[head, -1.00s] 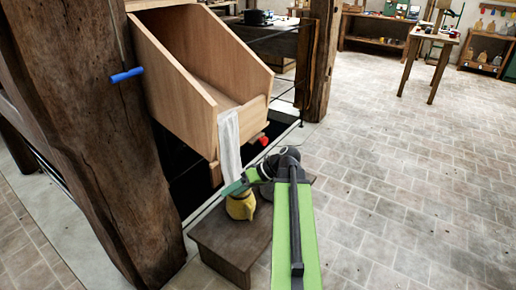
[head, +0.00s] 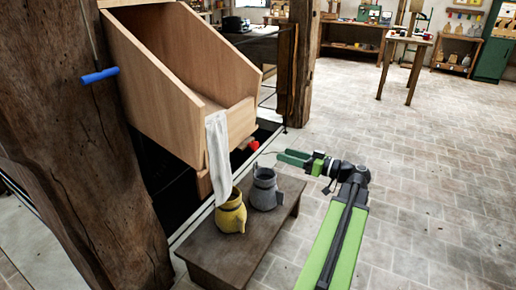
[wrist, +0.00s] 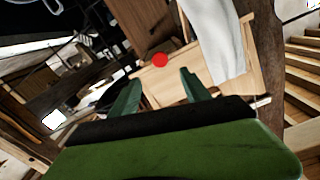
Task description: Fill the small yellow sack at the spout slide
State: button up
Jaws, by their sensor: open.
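The small yellow sack (head: 231,214) stands upright with its mouth open on a low wooden bench. A white cloth sleeve (head: 218,150) hangs from the front of the wooden spout (head: 185,85), and its lower end is at the sack's mouth; I cannot tell whether it goes inside. A red knob (head: 254,145) shows at the spout's right side and also in the wrist view (wrist: 159,60). My gripper (head: 283,156) is open and empty, right of the red knob and apart from it. In the wrist view the knob appears beyond and between my fingertips.
A grey sack (head: 265,190) stands beside the yellow one on the bench (head: 215,257). A blue handle (head: 100,75) is at the thick timber post (head: 85,150) on the left. Another post (head: 299,65) stands behind the spout. The paved floor at right is clear.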

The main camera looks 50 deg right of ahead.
aim_at(257, 146)
jog(key=x, duration=1.1)
jog(key=shift+w, duration=0.3)
grip_shut()
dwell(0.7)
